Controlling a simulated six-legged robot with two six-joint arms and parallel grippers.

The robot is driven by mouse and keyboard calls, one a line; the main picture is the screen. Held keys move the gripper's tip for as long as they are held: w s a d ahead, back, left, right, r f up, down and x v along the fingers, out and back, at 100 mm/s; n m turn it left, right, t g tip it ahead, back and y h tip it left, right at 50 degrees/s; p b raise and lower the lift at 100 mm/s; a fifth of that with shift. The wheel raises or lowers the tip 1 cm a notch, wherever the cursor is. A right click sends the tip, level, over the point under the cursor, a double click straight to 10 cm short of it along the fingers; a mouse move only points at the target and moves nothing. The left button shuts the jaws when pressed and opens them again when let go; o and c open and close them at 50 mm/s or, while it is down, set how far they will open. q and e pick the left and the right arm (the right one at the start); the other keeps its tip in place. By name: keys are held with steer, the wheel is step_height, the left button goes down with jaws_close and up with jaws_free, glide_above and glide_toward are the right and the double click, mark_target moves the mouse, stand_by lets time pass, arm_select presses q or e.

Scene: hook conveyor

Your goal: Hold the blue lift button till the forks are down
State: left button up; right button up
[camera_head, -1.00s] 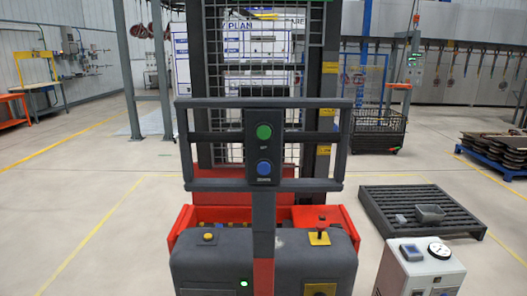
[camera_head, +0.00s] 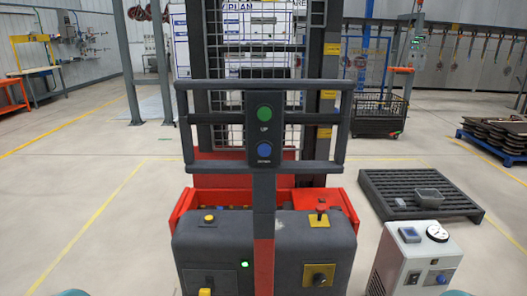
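The blue lift button (camera_head: 264,149) is the lower round button on a dark panel (camera_head: 264,128) fixed to the stacker's handle frame. It is labelled DOWN. A green button (camera_head: 264,114) labelled UP sits above it. Nothing touches either button. The stacker's red and grey body (camera_head: 220,250) stands below the panel, and its mast (camera_head: 197,60) rises behind it. The forks cannot be made out behind the body and mast. Neither gripper is in view; only small teal rounded parts of mine show at the bottom edge, left and right.
A grey box with a gauge (camera_head: 420,262) stands close at the right front. Behind it lies a dark slatted pallet (camera_head: 380,181) with small containers on it. A black mesh bin (camera_head: 375,115) stands farther back. The floor to the left is open.

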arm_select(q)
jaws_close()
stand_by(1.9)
